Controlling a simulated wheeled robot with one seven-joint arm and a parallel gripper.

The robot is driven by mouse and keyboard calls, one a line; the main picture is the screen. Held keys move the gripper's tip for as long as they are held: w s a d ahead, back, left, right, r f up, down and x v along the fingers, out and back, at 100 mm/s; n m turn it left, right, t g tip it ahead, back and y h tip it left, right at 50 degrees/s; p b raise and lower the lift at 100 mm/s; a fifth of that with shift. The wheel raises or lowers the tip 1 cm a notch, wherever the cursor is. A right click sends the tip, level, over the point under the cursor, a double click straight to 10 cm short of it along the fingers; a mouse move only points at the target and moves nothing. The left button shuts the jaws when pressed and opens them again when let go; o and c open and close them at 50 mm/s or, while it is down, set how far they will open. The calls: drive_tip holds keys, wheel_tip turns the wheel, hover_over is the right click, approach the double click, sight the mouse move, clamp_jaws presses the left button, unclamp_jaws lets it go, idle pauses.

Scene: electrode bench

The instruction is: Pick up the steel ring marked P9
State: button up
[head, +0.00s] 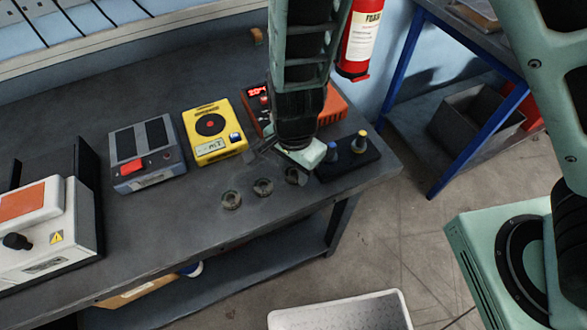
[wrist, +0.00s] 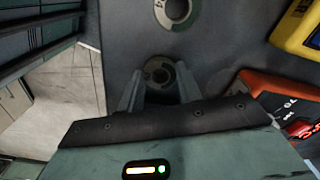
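Three small dark steel rings lie in a slanting row on the dark bench in the head view: a left ring (head: 231,200), a middle ring (head: 263,187) and a right ring (head: 296,177). No P9 mark is readable on any of them. My gripper (wrist: 159,76) is open, pointing down over the right end of the row. Another ring (wrist: 173,10) lies beyond the fingertips, with a small mark I cannot read surely.
Behind the rings stand a grey device with a red switch (head: 145,155), a yellow meter (head: 213,131) and an orange device with a red display (head: 333,104). A dark holder (head: 349,162) with blue and yellow-topped posts stands close right of my gripper. The bench's front edge is near.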

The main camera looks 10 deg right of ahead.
drive_tip(key=c, duration=0.4)
